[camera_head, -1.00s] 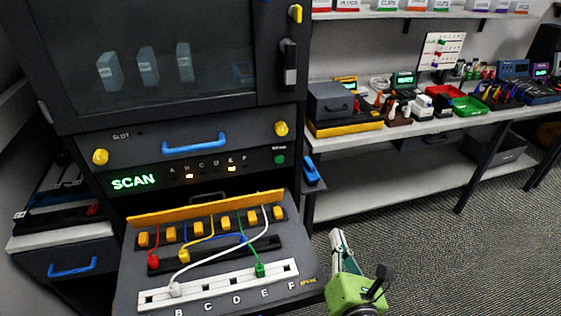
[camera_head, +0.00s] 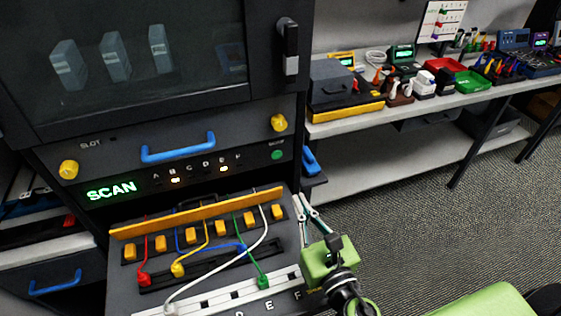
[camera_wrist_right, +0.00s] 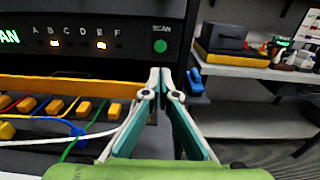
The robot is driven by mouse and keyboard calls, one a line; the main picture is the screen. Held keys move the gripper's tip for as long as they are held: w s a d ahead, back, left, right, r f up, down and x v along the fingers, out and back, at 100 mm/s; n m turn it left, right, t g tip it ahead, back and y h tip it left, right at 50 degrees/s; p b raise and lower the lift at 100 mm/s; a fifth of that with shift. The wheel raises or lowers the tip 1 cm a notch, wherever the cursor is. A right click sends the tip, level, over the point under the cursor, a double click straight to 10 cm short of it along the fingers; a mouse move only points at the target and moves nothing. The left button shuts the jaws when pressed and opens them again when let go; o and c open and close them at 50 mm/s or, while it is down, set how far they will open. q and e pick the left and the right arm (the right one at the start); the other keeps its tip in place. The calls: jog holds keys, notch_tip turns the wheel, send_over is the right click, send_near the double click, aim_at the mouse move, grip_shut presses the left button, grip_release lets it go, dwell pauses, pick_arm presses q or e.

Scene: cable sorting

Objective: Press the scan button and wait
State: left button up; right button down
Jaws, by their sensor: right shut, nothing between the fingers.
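My left gripper is not in view.
A sloped cable board (camera_head: 205,265) with red, blue, yellow, green and white cables and a yellow bar (camera_head: 200,214) lies below the panel. A blue handle (camera_head: 178,147) sticks out above. Shelves (camera_head: 400,120) with boxes stand at right; the floor there is clear.

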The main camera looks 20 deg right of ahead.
aim_at(278, 153)
jog(key=w+p, duration=0.2)
jog(key=w, duration=0.4)
jog(key=w+p, duration=0.2)
jog(key=w, duration=0.4)
jog(key=shift+w+a+r, duration=0.15)
jog(key=shift+w+a, duration=0.05)
jog(key=shift+w, duration=0.75)
jog(key=shift+w, duration=0.6)
jog(key=shift+r, duration=0.25)
